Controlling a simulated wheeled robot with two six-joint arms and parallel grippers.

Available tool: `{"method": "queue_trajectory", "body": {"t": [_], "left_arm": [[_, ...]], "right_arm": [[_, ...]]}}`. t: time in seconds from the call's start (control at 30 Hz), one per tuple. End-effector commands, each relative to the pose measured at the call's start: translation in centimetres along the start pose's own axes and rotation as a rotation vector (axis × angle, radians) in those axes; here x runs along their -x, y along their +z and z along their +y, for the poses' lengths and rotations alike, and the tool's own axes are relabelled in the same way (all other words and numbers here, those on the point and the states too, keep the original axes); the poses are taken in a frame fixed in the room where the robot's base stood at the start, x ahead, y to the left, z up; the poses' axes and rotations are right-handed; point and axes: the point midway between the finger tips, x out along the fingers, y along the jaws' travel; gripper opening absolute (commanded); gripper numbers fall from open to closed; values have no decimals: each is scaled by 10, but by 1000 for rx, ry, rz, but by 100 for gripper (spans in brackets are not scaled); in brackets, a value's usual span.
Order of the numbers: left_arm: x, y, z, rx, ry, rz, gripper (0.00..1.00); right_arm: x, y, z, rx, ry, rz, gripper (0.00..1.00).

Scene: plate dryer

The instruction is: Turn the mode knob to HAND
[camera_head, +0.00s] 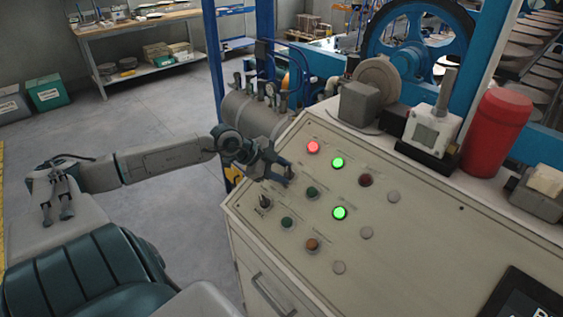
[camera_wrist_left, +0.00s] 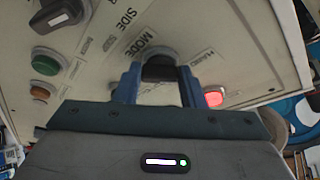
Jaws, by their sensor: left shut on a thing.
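My left gripper (camera_head: 284,174) reaches from the left to the upper left part of the sloping cream control panel (camera_head: 420,235). In the left wrist view its two blue-grey fingers (camera_wrist_left: 160,85) are shut on the black mode knob (camera_wrist_left: 160,67), one finger on each side. The printed word MODE stands beside this knob. In the head view the gripper hides the knob. My right gripper is not in view.
A second black selector knob (camera_head: 265,202) sits below, under the word SIDE. A lit red lamp (camera_head: 313,147), lit green lamps (camera_head: 338,163) and several unlit buttons are close by. A red cylinder (camera_head: 497,130) and grey boxes stand on the ledge behind. Floor left of the cabinet is clear.

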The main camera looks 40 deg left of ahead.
Motion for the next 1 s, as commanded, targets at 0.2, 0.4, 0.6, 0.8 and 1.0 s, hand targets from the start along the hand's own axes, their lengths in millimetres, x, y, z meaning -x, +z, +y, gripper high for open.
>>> {"method": "queue_trajectory", "body": {"t": [0.2,0.4,0.6,0.8,1.0], "left_arm": [[2,-2,0,95,-38,0,14],[1,-1,1,136,-57,1,14],[0,0,1,147,-62,0,14],[0,0,1,147,-61,0,14],[0,0,2,147,-61,0,58]], "right_arm": [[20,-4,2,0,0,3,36],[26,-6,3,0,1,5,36],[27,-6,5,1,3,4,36],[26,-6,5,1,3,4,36],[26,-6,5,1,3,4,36]]}}
